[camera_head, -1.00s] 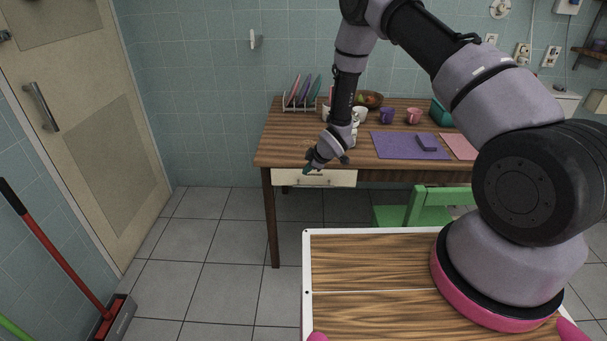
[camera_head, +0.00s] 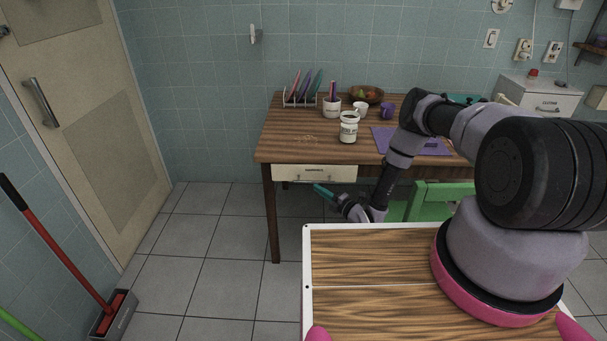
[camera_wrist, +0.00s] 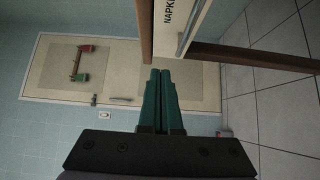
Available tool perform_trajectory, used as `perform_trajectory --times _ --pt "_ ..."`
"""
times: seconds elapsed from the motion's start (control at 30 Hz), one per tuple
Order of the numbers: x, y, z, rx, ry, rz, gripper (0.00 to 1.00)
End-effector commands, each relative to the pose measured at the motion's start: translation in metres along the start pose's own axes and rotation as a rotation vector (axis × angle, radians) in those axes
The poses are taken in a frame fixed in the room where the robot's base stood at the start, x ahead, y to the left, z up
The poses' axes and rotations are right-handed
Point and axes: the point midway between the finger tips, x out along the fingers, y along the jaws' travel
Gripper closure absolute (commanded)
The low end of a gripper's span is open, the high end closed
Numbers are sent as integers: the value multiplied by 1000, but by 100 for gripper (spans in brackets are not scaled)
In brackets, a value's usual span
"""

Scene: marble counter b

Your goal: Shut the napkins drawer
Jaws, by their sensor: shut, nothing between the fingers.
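The napkins drawer (camera_head: 300,173) is the cream front with a dark label and a handle, under the left part of the wooden table. In the head view its front looks close to flush with the table; I cannot tell how far it stands out. In the wrist view the drawer front (camera_wrist: 173,28) with its label and metal handle (camera_wrist: 190,30) shows at the top, turned on its side. My gripper (camera_head: 318,188) is below and in front of the drawer, apart from it. Its green fingers (camera_wrist: 160,75) are shut together and empty.
The table (camera_head: 280,140) carries a white jar (camera_head: 348,128), cups, a plate rack (camera_head: 301,90), a fruit bowl (camera_head: 366,94) and a purple mat (camera_head: 432,148). A green chair (camera_head: 440,200) stands to the right of my gripper.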

Motion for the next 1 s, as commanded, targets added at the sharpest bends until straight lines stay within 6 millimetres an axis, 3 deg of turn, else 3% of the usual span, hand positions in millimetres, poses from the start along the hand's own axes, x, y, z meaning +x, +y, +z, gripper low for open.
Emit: perform_trajectory --times 0.47,0.7,1.0 --pt "96 1 0 -1 2 0 100" --pt "115 0 24 1 1 -1 100" --pt "119 0 28 2 1 -3 100"
